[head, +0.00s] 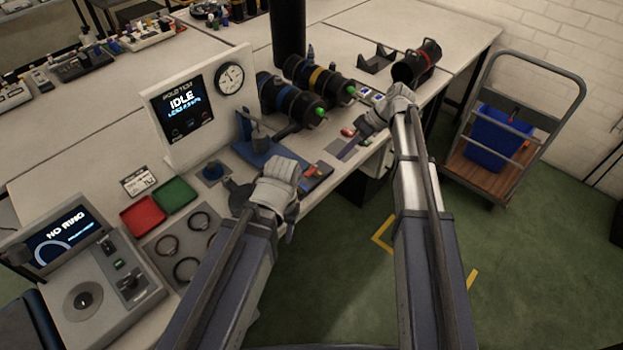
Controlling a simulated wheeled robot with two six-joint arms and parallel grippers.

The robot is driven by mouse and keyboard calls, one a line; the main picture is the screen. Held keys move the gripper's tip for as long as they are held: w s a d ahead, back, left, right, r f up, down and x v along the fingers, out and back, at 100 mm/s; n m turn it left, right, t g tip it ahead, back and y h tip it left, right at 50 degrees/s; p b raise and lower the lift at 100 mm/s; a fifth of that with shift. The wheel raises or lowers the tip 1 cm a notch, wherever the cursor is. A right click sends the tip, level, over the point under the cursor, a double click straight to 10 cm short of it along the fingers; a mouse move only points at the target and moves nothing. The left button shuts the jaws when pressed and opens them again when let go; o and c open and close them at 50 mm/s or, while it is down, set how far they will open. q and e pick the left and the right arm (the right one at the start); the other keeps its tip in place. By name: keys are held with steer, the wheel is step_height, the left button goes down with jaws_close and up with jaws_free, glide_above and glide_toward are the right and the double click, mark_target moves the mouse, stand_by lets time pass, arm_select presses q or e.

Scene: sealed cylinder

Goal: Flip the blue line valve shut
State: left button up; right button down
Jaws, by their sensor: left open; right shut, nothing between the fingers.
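A black cylinder with a blue band (263,80) lies on the workbench, its green-tipped end (320,111) facing the front right. I cannot tell which part is the blue line valve. My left gripper (238,190) is open and empty, left of the blue bench fixture (259,150) and apart from the blue-banded cylinder. My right gripper (352,146) is shut and empty near the bench's front edge, right of the blue-banded cylinder's end; its wrist partly hides small controls behind it.
A panel reading IDLE with a gauge (230,79) stands behind the fixture. Red (143,216) and green (174,194) trays and several rings lie at left. A red-banded cylinder (408,70) lies at the back right. A cart (461,165) stands beyond the bench.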

mark_target(302, 187)
steer(key=b+x, duration=0.8)
steer(key=x, duration=0.2)
steer(key=shift+f, duration=0.25)
steer(key=shift+s+a+r, duration=0.15)
steer(key=shift+s+a, duration=0.4)
steer(key=shift+s, duration=0.05)
steer(key=shift+s+a+r, duration=0.15)
steer(key=shift+s+a, duration=0.4)
steer(key=shift+a, duration=0.05)
steer(key=shift+s+a, duration=0.25)
steer(key=shift+a, duration=0.05)
